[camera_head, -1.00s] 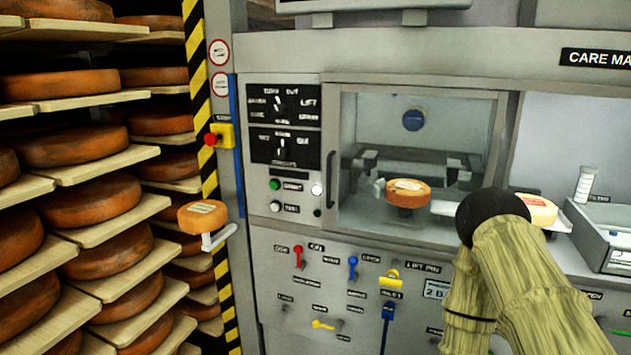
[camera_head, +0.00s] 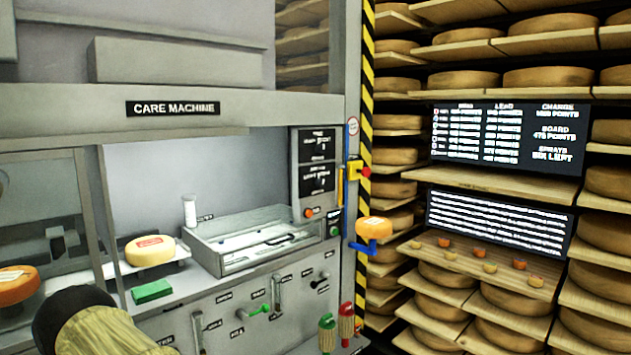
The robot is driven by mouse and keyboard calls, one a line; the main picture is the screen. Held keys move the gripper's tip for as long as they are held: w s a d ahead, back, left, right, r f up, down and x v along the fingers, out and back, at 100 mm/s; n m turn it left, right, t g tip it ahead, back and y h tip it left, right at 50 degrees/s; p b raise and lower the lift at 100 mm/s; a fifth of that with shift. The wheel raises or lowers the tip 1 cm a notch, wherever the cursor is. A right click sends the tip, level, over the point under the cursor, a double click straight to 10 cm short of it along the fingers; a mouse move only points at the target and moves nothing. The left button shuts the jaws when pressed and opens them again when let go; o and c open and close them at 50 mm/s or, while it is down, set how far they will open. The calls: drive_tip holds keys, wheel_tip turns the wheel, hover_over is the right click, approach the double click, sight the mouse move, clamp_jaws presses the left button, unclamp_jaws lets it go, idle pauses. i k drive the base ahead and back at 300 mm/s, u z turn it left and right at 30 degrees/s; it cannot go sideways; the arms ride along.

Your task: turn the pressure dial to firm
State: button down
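A narrow control panel (camera_head: 296,170) stands at the right end of the care machine. It carries an upper black dial plate (camera_head: 318,145) and a lower black dial plate (camera_head: 318,180), each with small white lettering. The lettering is too small to read, so I cannot tell which dial is the pressure dial or where either pointer stands. My arm shows at the lower left as a straw-coloured sleeve with a black rounded end. My gripper's fingers are not in view, and nothing of mine is near the panel.
A glass-topped tray unit (camera_head: 250,255) stands left of the panel, with a pale cheese (camera_head: 150,251) and a green block (camera_head: 152,291) further left. Levers (camera_head: 278,295) line the front below. An orange cheese (camera_head: 375,229) on a blue arm juts out right of the panel, before shelves of wheels.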

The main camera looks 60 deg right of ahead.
sight(318, 183)
drive_tip(key=z, duration=2.05)
drive_tip(key=k, duration=1.25)
drive_tip(key=z, duration=0.7)
drive_tip(key=i, duration=1.3)
drive_tip(key=u, duration=0.75)
drive_tip(key=i, duration=0.6)
drive_tip(key=u, duration=0.7)
